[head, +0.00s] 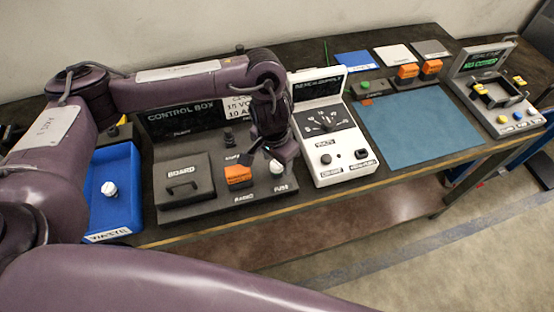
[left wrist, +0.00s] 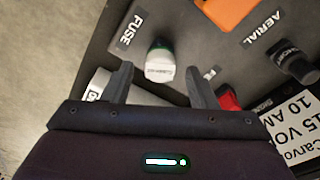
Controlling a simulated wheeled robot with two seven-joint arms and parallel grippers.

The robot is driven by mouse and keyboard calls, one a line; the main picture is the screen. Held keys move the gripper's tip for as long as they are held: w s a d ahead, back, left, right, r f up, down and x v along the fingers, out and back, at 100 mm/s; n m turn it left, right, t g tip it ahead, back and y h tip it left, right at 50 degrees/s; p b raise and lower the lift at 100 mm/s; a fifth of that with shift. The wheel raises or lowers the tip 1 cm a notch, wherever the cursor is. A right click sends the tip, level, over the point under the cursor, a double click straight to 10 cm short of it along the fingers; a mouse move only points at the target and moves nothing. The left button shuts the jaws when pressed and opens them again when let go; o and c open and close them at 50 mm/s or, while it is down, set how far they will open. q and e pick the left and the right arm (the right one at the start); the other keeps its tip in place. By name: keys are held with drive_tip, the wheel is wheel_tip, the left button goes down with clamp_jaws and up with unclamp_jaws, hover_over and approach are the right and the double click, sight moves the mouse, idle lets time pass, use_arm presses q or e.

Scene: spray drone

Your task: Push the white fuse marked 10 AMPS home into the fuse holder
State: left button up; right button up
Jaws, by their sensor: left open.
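The white fuse (head: 277,167) stands at the FUSE label on the dark control box (head: 205,208), under my left gripper (head: 283,150). In the left wrist view the white fuse (left wrist: 161,68) shows its pale body, with small print too blurred to read. A dark round holder with a green edge (left wrist: 158,43) shows at its far end. How deep the fuse sits I cannot tell. My left gripper (left wrist: 158,70) is open, with one finger on each side of the fuse and visible gaps. My right gripper is out of view.
An orange block (head: 238,175) and a dark BOARD module (head: 184,181) sit beside the fuse. A blue WASTE tray (head: 127,212) at left holds a white piece (head: 109,188). A white meter box (head: 335,140) stands close at right. The blue-green mat (head: 425,125) is clear.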

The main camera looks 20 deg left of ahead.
sight(275, 166)
use_arm(q)
drive_tip(key=r, duration=0.4)
drive_tip(key=r+p, duration=0.1)
drive_tip(key=r, duration=0.1)
drive_tip(key=shift+s+a+r, duration=0.1)
drive_tip(key=shift+s+r, duration=0.2)
drive_tip(key=shift+r, duration=0.1)
drive_tip(key=shift+f, duration=0.1)
